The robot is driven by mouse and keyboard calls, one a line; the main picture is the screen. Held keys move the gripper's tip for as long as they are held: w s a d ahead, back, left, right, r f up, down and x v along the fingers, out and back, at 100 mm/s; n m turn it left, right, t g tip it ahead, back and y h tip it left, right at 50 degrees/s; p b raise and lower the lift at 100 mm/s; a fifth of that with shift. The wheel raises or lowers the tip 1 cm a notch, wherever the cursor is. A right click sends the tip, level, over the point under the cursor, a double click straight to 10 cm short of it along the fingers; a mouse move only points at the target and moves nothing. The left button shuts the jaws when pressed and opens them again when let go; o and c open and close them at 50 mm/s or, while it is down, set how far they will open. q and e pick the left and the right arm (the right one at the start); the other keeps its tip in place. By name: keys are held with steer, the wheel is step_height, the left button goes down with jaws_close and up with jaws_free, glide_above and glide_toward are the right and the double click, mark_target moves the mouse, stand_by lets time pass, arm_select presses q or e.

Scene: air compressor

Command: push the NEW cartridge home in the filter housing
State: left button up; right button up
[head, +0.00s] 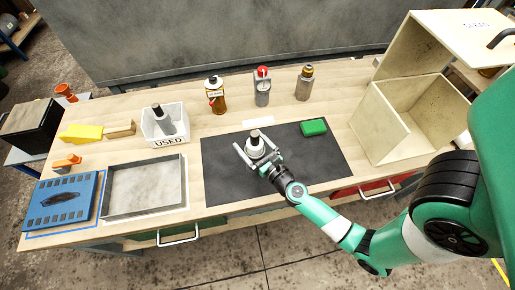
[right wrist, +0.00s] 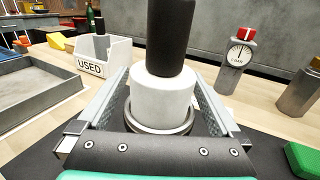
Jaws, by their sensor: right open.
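The cartridge (right wrist: 162,95), white with a dark upper part, stands upright on the dark mat (head: 225,180). In the right wrist view its base sits inside a metal ring (right wrist: 160,124), which looks like the rim of the filter housing. How deep it sits is hidden. In the head view the cartridge (head: 255,143) stands between the fingers of my right gripper (head: 258,156). In the right wrist view the gripper (right wrist: 160,100) is open, a finger on each side of the cartridge and ring. My left gripper is not in view.
A white USED bin (head: 150,133) holds another dark-topped cartridge (head: 162,120). A gauge with a red cap (head: 262,88), an orange bottle (head: 215,95) and a brown-capped bottle (head: 304,84) stand behind the mat. A green block (head: 313,127) lies right; a grey tray (head: 107,209) lies left.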

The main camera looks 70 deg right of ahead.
mark_target(260, 153)
steer(key=b+v, duration=0.1)
steer(key=v, duration=0.9)
steer(key=shift+s+a+f+b, duration=0.15)
steer(key=shift+b, duration=0.2)
steer(key=shift+s+a, duration=0.15)
steer(key=shift+s, duration=0.15)
